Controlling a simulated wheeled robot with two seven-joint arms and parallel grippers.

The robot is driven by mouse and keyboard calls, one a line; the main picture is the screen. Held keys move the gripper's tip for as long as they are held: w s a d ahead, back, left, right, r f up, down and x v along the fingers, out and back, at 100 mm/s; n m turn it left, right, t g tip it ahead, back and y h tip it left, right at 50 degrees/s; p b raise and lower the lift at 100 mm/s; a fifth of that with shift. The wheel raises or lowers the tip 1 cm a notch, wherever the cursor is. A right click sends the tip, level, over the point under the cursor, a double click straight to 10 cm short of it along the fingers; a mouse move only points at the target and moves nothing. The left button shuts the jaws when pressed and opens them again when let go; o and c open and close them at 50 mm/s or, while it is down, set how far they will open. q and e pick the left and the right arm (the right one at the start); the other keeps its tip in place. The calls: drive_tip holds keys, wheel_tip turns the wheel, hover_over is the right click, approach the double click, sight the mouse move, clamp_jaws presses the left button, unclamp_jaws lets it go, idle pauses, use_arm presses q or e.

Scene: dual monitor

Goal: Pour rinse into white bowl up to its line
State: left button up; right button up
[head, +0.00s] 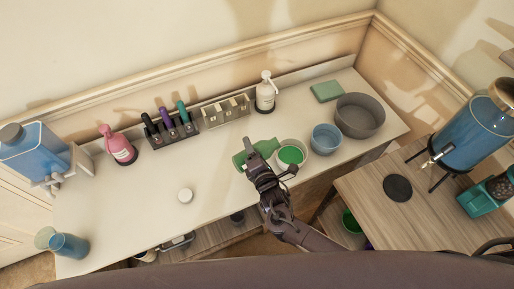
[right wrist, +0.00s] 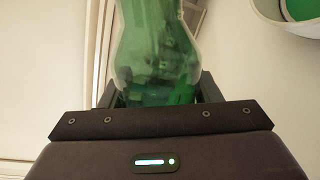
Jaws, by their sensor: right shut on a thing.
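My right gripper (head: 254,165) is shut on a green see-through bottle (head: 264,147). In the head view the bottle looks tilted, lying across beside the white bowl. In the right wrist view the bottle (right wrist: 157,45) stands between the fingers, with darker green low in it. The white bowl (head: 305,160) is just right of the bottle and holds green liquid (head: 291,154). Its rim also shows at the top right of the right wrist view (right wrist: 270,20). Its line and any falling stream cannot be made out. My left gripper is out of view.
A blue bowl (head: 325,139) and a grey bowl (head: 361,115) stand right of the white bowl. A white pump bottle (head: 266,95), bottle rack (head: 171,130) and pink bottle (head: 119,147) stand behind. A blue cup (head: 70,246) is at front left. The table's middle is mostly clear.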

drive_tip(key=shift+d+f+n, duration=0.15)
drive_tip(key=shift+f+n, duration=0.1)
drive_tip(key=shift+n, duration=0.15)
drive_tip(key=d+f+n+b, duration=0.1)
drive_tip(key=n, duration=0.1)
drive_tip(key=w+d+f+n+h+b, duration=0.1)
drive_tip(key=n, duration=0.1)
drive_tip(key=shift+d+f+n+t, duration=0.35)
drive_tip(key=shift+n+t, duration=0.05)
drive_tip(key=d+f+n+b, duration=0.1)
drive_tip(key=n, duration=0.1)
drive_tip(key=d+f+n+b, duration=0.1)
drive_tip(key=n, duration=0.1)
drive_tip(key=w+d+f+n+b, duration=0.1)
drive_tip(key=n, duration=0.1)
drive_tip(key=shift+t+h, duration=0.3)
drive_tip(key=shift+t, duration=0.1)
drive_tip(key=shift+d+f+n, duration=0.1)
drive_tip(key=shift+d+n, duration=0.15)
drive_tip(key=shift+n, duration=0.15)
drive_tip(key=shift+f, duration=0.15)
drive_tip(key=shift+s, duration=0.1)
wheel_tip(320, 180, up, 6)
drive_tip(key=p, duration=0.6)
drive_tip(key=shift+r, duration=0.2)
